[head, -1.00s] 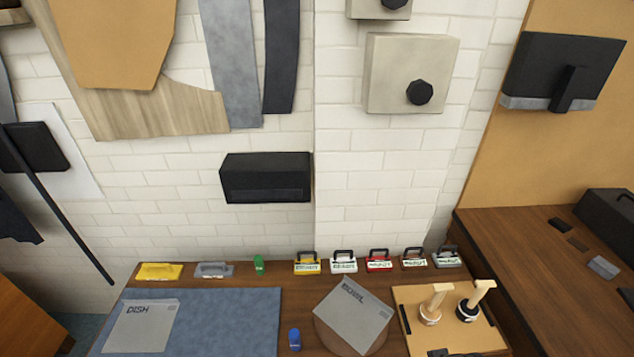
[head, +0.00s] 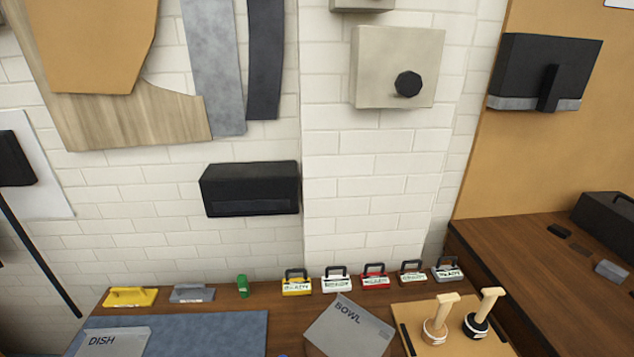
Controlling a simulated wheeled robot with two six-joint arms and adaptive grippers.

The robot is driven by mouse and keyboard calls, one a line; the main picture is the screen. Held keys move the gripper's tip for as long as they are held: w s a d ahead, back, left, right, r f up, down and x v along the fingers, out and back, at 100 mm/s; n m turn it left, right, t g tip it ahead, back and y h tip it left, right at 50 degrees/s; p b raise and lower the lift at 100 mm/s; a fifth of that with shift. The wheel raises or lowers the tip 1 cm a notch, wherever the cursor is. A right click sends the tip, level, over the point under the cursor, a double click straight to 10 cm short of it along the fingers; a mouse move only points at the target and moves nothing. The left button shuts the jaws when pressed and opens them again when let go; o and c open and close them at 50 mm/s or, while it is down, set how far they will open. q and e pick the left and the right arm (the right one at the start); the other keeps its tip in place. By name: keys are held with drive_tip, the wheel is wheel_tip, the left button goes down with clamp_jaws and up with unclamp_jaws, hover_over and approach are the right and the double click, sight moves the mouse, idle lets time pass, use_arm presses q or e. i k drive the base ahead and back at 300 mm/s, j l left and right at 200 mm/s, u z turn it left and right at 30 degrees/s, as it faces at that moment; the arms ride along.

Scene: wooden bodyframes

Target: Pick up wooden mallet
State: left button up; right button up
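Two mallet-like tools stand on a tan board (head: 416,318) at the right end of the wooden bench. The wooden mallet (head: 435,332) has a pale wooden handle and a light wood base with a dark band. Beside it on the right stands a similar tool (head: 476,326) with a black base and a pale handle. Both stand with their handles up and are apart from each other. Neither of my grippers is in view.
A row of small handled boxes (head: 336,285) lines the bench's back edge. A grey block marked BOWL (head: 350,335) is left of the tan board. A blue mat (head: 210,330) with a DISH block (head: 112,343) lies further left. A side bench (head: 520,250) stands at right.

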sight(434, 332)
drive_tip(key=z, duration=1.15)
